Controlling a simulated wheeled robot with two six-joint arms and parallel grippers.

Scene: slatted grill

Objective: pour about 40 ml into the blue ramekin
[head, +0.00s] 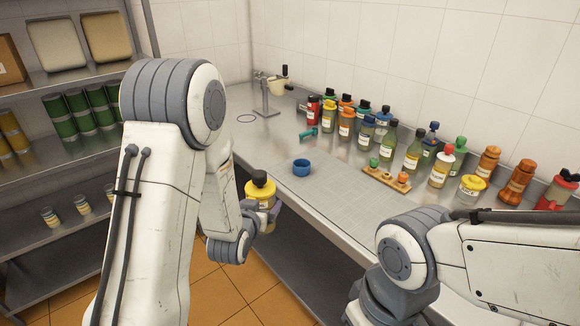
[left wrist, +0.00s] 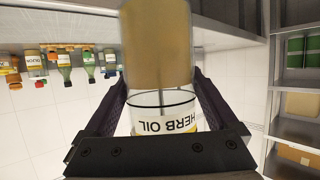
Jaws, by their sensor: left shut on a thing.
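The blue ramekin (head: 302,168) stands on a pale grid mat (head: 345,208) on the steel counter, and its inside is hard to see. My left gripper (head: 270,212) is shut on a bottle (head: 260,190) with a black cap and yellowish contents. It holds the bottle roughly upright in front of the counter edge, left of and nearer than the ramekin, apart from it. In the left wrist view the bottle (left wrist: 158,100) sits between both fingers, with a "HERB OIL" label upside down in the picture. My right gripper is outside the views.
Several bottles and jars (head: 388,142) crowd the back and right of the counter. A small wooden rack (head: 386,180) stands right of the ramekin. A stand (head: 267,95) is at the far end. Shelves (head: 75,145) are at left. The mat around the ramekin is clear.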

